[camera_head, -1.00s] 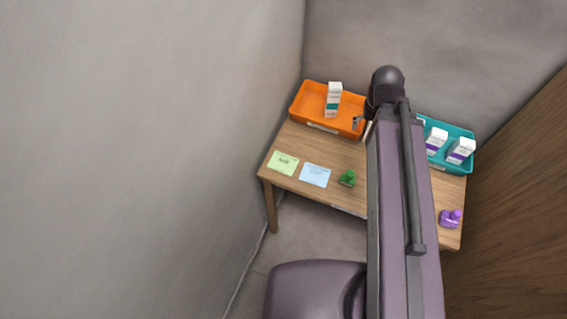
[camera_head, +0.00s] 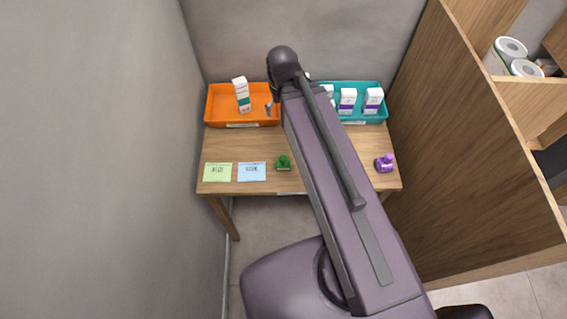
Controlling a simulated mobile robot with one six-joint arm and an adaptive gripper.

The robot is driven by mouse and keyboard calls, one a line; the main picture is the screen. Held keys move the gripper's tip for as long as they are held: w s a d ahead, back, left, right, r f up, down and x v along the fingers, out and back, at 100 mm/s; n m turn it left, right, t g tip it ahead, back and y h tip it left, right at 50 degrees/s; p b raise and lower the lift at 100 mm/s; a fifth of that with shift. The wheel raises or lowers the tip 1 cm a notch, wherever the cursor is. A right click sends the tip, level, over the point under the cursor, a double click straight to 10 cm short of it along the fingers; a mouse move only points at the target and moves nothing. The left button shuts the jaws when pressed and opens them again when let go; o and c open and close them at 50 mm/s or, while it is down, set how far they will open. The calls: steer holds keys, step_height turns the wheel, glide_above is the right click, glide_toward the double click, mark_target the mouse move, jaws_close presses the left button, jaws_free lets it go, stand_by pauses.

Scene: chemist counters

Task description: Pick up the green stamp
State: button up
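The green stamp (camera_head: 283,163) stands upright on the wooden table (camera_head: 236,146), near its front edge and just right of a blue card. My arm reaches over the table, to the right of the stamp and past it. A small grey part of my gripper (camera_head: 269,106) shows beside the arm's dark end joint, over the right end of the orange tray. The rest of it is hidden behind the arm. It is apart from the stamp, and its fingers are too small to read as open or shut.
A green card (camera_head: 217,173) and the blue card (camera_head: 252,172) lie left of the stamp. An orange tray (camera_head: 216,119) and a teal tray (camera_head: 381,116) with boxes stand at the back. A purple stamp (camera_head: 384,163) is at the right. A wooden partition (camera_head: 450,150) borders the right side.

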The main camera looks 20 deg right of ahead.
steer(key=shift+c, duration=1.3)
step_height(320, 180, down, 8)
steer(key=b, duration=0.8)
steer(key=c, duration=0.3)
steer(key=shift+s, duration=0.15)
steer(key=shift+c, duration=0.2)
